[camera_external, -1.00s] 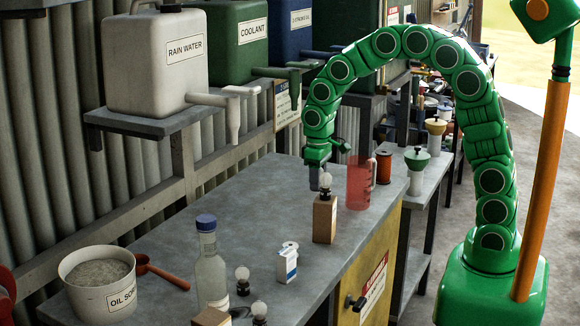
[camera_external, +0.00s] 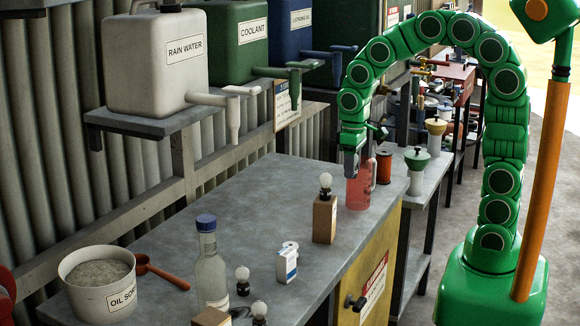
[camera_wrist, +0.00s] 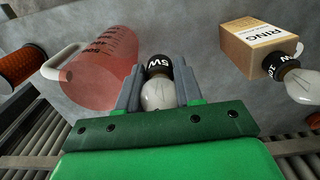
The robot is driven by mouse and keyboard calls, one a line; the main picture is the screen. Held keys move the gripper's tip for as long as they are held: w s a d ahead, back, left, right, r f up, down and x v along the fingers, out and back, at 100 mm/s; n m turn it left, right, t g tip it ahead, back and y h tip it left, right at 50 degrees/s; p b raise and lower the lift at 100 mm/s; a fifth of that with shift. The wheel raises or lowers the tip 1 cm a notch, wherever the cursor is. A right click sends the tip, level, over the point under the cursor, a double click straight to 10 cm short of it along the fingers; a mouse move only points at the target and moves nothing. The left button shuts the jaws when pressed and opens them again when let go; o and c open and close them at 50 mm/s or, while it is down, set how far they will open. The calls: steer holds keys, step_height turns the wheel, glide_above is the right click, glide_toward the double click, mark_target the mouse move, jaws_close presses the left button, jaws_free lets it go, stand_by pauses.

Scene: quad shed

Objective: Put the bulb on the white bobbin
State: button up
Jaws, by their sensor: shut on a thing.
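The base points away from the wrist. In the outside view my gripper (camera_external: 352,170) is beside and partly in front of the red jug, and the held bulb cannot be made out there. Another bulb (camera_external: 325,182) stands on a brown box (camera_external: 324,220); its base is also in the wrist view. More bulbs stand at the front, one (camera_external: 242,281) beside the bottle.
The translucent red jug (camera_external: 358,194) stands very close to my gripper. An orange-red spool (camera_external: 384,167) is beyond it. A blue-capped bottle (camera_external: 209,265), a white carton (camera_external: 287,266), a red scoop (camera_external: 160,271) and a white tub (camera_external: 98,285) stand forward. The bench's (camera_external: 235,215) middle is clear.

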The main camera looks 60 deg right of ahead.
steer(key=shift+s+r, duration=0.2)
steer(key=shift+s, duration=0.05)
